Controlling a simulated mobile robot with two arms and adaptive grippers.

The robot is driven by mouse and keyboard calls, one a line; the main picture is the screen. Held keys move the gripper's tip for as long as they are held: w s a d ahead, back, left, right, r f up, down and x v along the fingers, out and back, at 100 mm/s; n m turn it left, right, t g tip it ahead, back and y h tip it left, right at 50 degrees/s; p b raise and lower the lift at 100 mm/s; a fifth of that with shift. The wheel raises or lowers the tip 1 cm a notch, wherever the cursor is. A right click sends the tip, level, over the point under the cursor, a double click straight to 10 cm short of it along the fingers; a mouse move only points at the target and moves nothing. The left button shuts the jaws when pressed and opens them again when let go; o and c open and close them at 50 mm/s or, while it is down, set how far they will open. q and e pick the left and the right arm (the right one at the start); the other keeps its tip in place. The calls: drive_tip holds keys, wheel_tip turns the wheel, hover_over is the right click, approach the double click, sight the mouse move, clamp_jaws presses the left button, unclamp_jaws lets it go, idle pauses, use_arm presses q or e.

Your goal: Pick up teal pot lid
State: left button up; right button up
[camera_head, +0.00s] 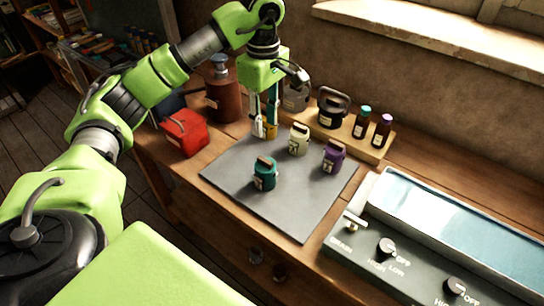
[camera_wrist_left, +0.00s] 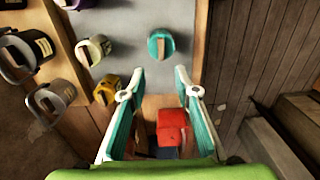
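The teal pot (camera_head: 264,179) stands upright on the grey mat (camera_head: 298,217), with its teal lid (camera_head: 265,163) on top and a brown handle across the lid. In the left wrist view the teal lid (camera_wrist_left: 161,46) shows from above, beyond the fingertips. My left gripper (camera_head: 265,133) is above the mat's far left part, behind the teal pot and apart from it, pointing down. Its two fingers (camera_wrist_left: 160,78) are spread open with nothing between them. A yellow pot (camera_head: 270,130) is partly hidden by the fingers in the head view. My right gripper is not in view.
A cream pot (camera_head: 299,140) and a purple pot (camera_head: 334,156) stand on the mat. A red box (camera_head: 185,132) is at left. Dark bottles (camera_head: 361,125) and a black pot (camera_head: 332,108) stand on a wooden board behind. The mat's front is clear.

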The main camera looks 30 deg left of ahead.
use_arm(q)
drive_tip(key=p, duration=0.1)
hover_over(265, 160)
drive_tip(key=f, duration=0.6)
drive_tip(key=shift+s, duration=0.35)
drive_tip(key=f, duration=0.1)
drive_tip(key=p, duration=0.1)
drive_tip(key=f+p, duration=0.1)
drive_tip(key=shift+w+f, duration=0.25)
drive_tip(key=shift+f, duration=0.1)
wheel_tip(265, 160, down, 3)
drive_tip(key=shift+w+f+p, duration=0.15)
drive_tip(key=shift+f+p, duration=0.05)
drive_tip(key=shift+p, duration=0.5)
drive_tip(key=shift+f, duration=0.15)
clamp_jaws()
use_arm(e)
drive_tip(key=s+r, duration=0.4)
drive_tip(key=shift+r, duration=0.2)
